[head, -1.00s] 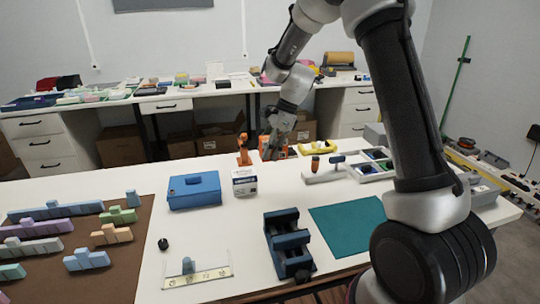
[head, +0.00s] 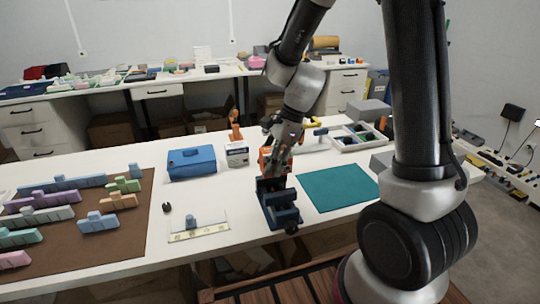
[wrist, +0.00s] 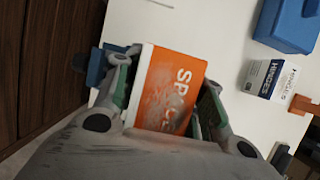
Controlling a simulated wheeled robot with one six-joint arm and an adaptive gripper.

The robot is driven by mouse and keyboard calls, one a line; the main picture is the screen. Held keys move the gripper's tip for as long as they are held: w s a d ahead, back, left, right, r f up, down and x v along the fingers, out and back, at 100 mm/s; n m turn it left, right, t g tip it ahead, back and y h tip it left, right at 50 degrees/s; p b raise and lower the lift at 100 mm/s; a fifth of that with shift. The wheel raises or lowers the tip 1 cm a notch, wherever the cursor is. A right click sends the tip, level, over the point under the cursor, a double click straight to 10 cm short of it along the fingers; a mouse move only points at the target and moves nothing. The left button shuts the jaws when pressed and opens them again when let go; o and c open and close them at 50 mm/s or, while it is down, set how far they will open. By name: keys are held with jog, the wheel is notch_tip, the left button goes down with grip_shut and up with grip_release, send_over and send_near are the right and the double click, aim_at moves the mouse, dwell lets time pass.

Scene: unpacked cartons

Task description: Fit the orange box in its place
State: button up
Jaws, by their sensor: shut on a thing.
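The orange box (head: 265,158) has white lettering on its orange face. In the wrist view the orange box (wrist: 178,88) also shows a white side and sits between both fingers. My gripper (head: 276,152) is shut on it and holds it at the far end of the blue vise-like holder (head: 281,212). In the wrist view part of the blue holder (wrist: 97,68) shows beside the left finger. My gripper (wrist: 165,100) hides the box's lower parts, and I cannot tell whether the box touches the holder.
A white carton labelled "HINGES" (head: 237,154) and a blue toolbox (head: 191,163) stand left of my gripper. A teal mat (head: 338,187) lies clear to the right. A shallow clear tray (head: 199,233) and a small black piece (head: 167,208) lie at the front left.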

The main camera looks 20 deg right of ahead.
jog(key=shift+f, duration=1.35)
jog(key=shift+f, duration=0.15)
jog(key=shift+f, duration=0.9)
jog(key=o, duration=1.2)
jog(key=shift+c, duration=0.2)
jog(key=v, duration=1.2)
